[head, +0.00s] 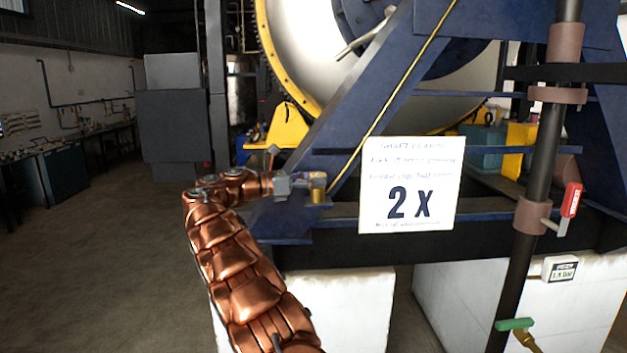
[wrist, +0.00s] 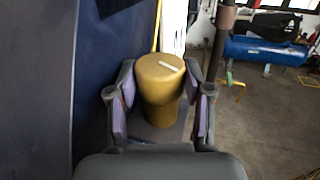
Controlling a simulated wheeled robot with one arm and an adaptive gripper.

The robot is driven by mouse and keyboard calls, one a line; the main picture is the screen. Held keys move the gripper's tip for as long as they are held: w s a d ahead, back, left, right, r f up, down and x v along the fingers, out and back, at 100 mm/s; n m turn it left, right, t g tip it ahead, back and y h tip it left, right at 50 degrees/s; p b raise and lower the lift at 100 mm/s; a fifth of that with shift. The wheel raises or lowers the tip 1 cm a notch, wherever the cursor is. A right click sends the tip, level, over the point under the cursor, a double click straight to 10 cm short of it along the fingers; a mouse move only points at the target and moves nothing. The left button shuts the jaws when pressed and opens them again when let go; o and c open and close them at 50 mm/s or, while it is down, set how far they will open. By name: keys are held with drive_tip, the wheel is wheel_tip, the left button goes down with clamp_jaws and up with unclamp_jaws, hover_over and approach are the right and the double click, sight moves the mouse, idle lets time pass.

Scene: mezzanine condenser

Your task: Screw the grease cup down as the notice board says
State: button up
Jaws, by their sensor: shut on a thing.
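The grease cup (wrist: 160,85) is a brass-yellow cylinder with a white mark on its flat top, and it stands beside the blue frame. In the head view it is a small brass piece (head: 318,188) at the end of my arm. My gripper (wrist: 161,112) is shut on the grease cup, with one purple-padded finger at each side. The cup's lower end is partly hidden by my gripper. The notice board (head: 410,185) is a white sheet to the right of the cup, with a large "2 X"; its smaller lines are too blurred to read fully.
The blue frame (head: 372,95) rises behind the cup, before a large white drum (head: 305,50). A thin yellow line (head: 385,108) slants down near the cup. A dark upright pipe (head: 541,150) with a red-handled valve (head: 571,200) stands at right. The floor at left is open.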

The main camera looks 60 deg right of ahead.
drive_tip(key=shift+w+f+m+g+y, duration=0.15)
drive_tip(key=shift+m+g+y, duration=0.35)
drive_tip(key=shift+g+y, duration=0.15)
drive_tip(key=shift+d, duration=0.1)
idle(1.1)
drive_tip(key=o, duration=1.2)
drive_tip(key=shift+r, duration=0.2)
drive_tip(key=shift+c, duration=0.2)
drive_tip(key=shift+r, duration=0.15)
drive_tip(key=shift+s+n+t+h, duration=0.2)
drive_tip(key=shift+n+t+h, duration=0.4)
drive_tip(key=shift+t+h, duration=0.2)
drive_tip(key=shift+s+n+t+h+b, duration=0.1)
drive_tip(key=shift+n+t+h+b, duration=0.15)
drive_tip(key=shift+n+t+h, duration=0.55)
drive_tip(key=shift+s+n+t+h+b, duration=0.1)
drive_tip(key=shift+n+t+h+b, duration=0.1)
drive_tip(key=shift+n+t, duration=0.7)
drive_tip(key=shift+a+f+n+t+b, duration=0.15)
drive_tip(key=shift+t+b, duration=0.15)
drive_tip(key=shift+t, duration=0.3)
drive_tip(key=shift+a+f+n+t+b, duration=0.15)
drive_tip(key=shift+t+b, duration=0.1)
drive_tip(key=shift+t, duration=0.3)
drive_tip(key=shift+s+d+n+t+h+b, duration=0.1)
drive_tip(key=shift+n+t+h+b, duration=0.35)
drive_tip(key=shift+n+t+b, duration=0.9)
